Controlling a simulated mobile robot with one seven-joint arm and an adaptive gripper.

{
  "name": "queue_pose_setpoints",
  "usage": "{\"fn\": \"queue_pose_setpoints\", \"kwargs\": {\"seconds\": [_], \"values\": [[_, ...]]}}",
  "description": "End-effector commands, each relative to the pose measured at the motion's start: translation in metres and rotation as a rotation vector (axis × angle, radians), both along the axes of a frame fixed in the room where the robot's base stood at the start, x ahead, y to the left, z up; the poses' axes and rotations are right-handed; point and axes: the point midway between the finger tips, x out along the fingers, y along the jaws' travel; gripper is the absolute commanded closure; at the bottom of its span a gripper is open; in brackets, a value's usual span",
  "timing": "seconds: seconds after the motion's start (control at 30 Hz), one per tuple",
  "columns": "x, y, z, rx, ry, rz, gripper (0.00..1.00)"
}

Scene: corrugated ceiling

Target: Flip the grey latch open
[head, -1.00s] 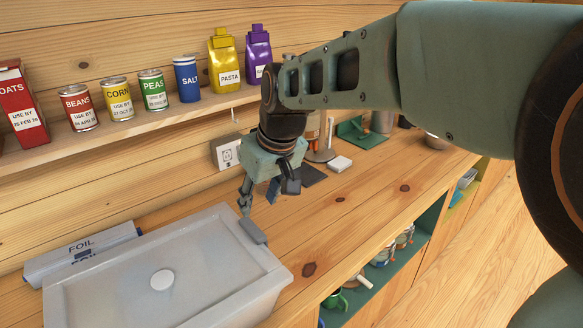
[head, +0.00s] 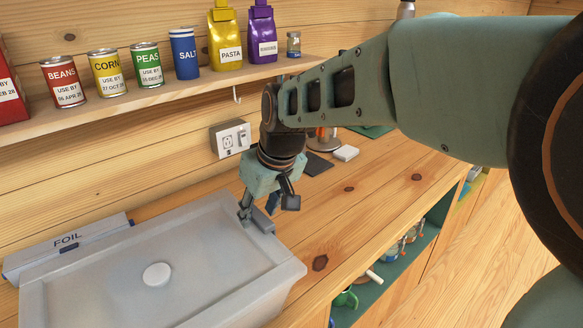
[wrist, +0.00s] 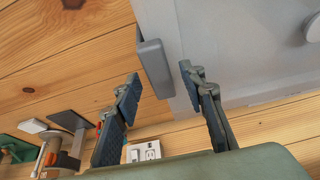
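The grey latch (head: 263,226) is a small bar on the right rim of a grey basin-like box (head: 287,284). In the wrist view the latch (wrist: 153,68) lies along the box's edge, between the lines of the two fingers. My gripper (head: 259,209) is at the latch, pointing down, with one finger on the box side and the other on the counter side. In the wrist view my gripper (wrist: 160,78) is open, with nothing held. I cannot tell whether a finger touches the latch.
A foil box (head: 65,240) lies behind the grey box. An outlet (head: 230,138) is on the wall. A shelf (head: 150,104) above holds several cans and bags. The wooden counter (head: 340,205) right of the latch is mostly clear, with a white block (head: 345,153) further back.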

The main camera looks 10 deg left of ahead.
Motion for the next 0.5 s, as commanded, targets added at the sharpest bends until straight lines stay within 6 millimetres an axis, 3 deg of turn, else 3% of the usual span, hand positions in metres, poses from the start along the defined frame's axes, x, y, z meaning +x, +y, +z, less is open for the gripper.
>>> {"fn": "queue_pose_setpoints", "kwargs": {"seconds": [0.13, 0.4, 0.5], "values": [[0.0001, -0.0001, 0.0009, 0.000, 0.000, 0.000, 0.63], [0.0001, -0.0002, 0.0009, 0.000, 0.000, 0.000, 0.93], [0.0001, -0.0002, 0.0009, 0.000, 0.000, -0.001, 1.00]]}}
